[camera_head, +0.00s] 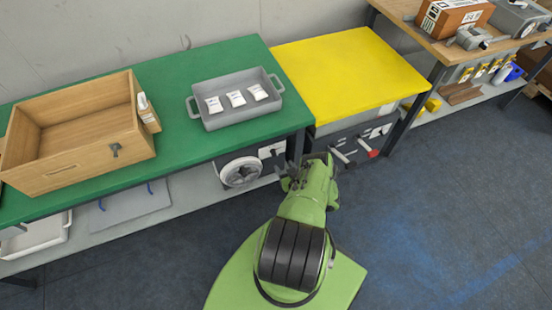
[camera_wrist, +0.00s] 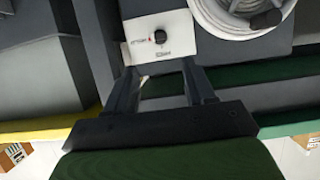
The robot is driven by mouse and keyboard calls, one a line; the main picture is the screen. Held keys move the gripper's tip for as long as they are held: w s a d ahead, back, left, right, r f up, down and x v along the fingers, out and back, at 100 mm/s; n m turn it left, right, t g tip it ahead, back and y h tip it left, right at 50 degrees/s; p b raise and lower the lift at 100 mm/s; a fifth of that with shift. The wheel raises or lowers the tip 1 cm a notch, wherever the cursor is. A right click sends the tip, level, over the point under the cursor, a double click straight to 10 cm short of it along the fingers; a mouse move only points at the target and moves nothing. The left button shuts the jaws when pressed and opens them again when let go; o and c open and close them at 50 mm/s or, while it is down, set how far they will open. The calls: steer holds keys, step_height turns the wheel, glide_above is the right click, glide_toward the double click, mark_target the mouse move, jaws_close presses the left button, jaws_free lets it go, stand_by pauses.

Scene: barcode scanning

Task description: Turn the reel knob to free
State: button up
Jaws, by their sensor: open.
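The reel (camera_head: 240,172) is a round, pale hose or cable reel on a dark unit under the green table. Beside it is a white panel (camera_head: 271,150). In the wrist view the panel (camera_wrist: 180,35) carries a small dark knob with a reddish mark (camera_wrist: 160,37), and part of the reel (camera_wrist: 240,15) shows to its right. My gripper (camera_wrist: 159,68) is open and empty. Its fingertips are at the panel's edge in the picture, with the knob just past them and between their lines. I cannot tell the depth gap. In the head view my gripper (camera_head: 292,172) is close in front of the panel, partly hidden by my arm.
The green table (camera_head: 190,75) holds a wooden box (camera_head: 80,160) and a grey tray (camera_head: 237,113) with white packets. Right of it is a yellow-topped bench (camera_head: 345,70) with levers (camera_head: 343,152) below. A dark table leg (camera_head: 296,147) stands near my gripper. The floor at right is clear.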

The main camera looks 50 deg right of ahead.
mark_target(275, 154)
steer(key=b+x, duration=0.8)
steer(key=shift+w+f, duration=0.25)
steer(key=shift+f, duration=0.15)
steer(key=shift+w+d+b, duration=0.25)
steer(key=shift+w+b, duration=0.1)
jaws_close()
